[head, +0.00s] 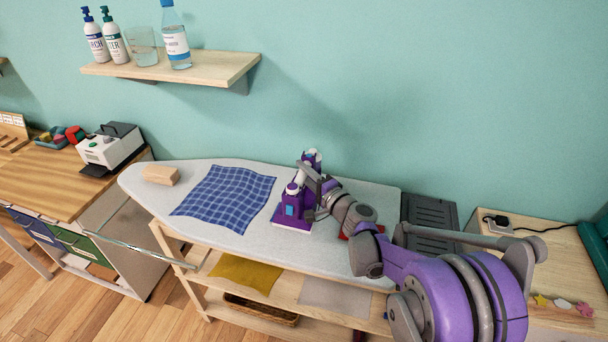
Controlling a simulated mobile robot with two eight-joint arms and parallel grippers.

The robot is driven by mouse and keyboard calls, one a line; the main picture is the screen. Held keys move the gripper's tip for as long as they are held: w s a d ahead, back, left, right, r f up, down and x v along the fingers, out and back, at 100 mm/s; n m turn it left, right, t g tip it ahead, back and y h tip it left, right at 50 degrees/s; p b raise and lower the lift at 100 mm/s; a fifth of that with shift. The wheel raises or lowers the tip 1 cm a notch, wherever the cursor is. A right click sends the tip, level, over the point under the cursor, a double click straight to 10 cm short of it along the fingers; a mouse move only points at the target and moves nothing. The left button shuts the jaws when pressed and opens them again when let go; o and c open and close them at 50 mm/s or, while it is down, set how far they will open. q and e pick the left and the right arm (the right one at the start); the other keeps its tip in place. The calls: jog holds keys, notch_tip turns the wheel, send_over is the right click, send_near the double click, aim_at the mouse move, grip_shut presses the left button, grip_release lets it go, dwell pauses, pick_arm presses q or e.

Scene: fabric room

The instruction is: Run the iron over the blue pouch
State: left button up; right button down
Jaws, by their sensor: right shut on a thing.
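The blue pouch (225,195) shows as a flat, checked blue piece of fabric on the left half of the grey ironing board (148,185). The iron (291,211), purple and white with a light blue patch, is just right of the pouch's right edge, apart from it. My right gripper (313,188) is shut on the iron; the fingers and wrist hide part of it. I cannot tell whether its sole touches the board. My left gripper is not in view.
A beige block (161,175) lies at the board's left tip. A red item (348,232) is partly hidden under my right arm. Yellow cloth (245,273) and pale cloth (335,297) lie on the shelf below. A wall shelf (220,69) with bottles hangs above.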

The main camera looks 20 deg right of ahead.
jog(key=shift+r+p, duration=0.75)
jog(key=shift+r, duration=0.95)
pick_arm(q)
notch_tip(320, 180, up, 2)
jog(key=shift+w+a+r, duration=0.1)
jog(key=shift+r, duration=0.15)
pick_arm(e)
jog(key=shift+f, duration=0.1)
